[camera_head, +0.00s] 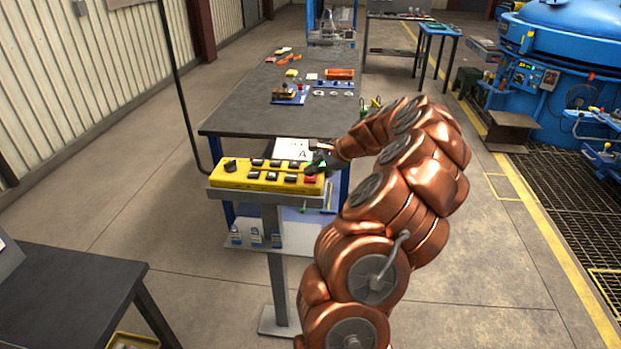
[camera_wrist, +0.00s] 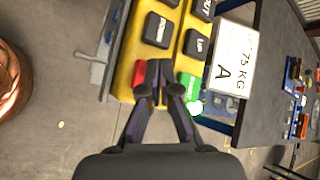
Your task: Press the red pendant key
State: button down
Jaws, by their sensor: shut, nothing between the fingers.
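The yellow pendant (camera_head: 258,180) lies on a grey stand, with a row of black keys and a red key (camera_head: 310,179) at its right end. In the wrist view the red key (camera_wrist: 138,74) shows just left of my fingertips, partly covered by them. A green key (camera_wrist: 190,86) is just to their right. My gripper (camera_wrist: 160,70) is shut and empty, with its tips over the pendant's end between the two keys. In the head view my gripper (camera_head: 321,164) is at the pendant's right end. Whether the tips touch a key cannot be told.
A white card reading "75 KG A" (camera_wrist: 231,58) lies beside the pendant. Behind stands a dark workbench (camera_head: 240,118) with small parts on it. A dark table (camera_head: 65,290) is at lower left.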

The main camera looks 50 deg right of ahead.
aim_at(312, 178)
jog(key=shift+f, duration=0.5)
dwell(0.7)
jog(key=shift+r, duration=0.1)
jog(key=shift+r+p, duration=0.3)
jog(key=shift+r, duration=0.5)
jog(key=shift+r+p, duration=1.3)
jog(key=shift+r, duration=1.25)
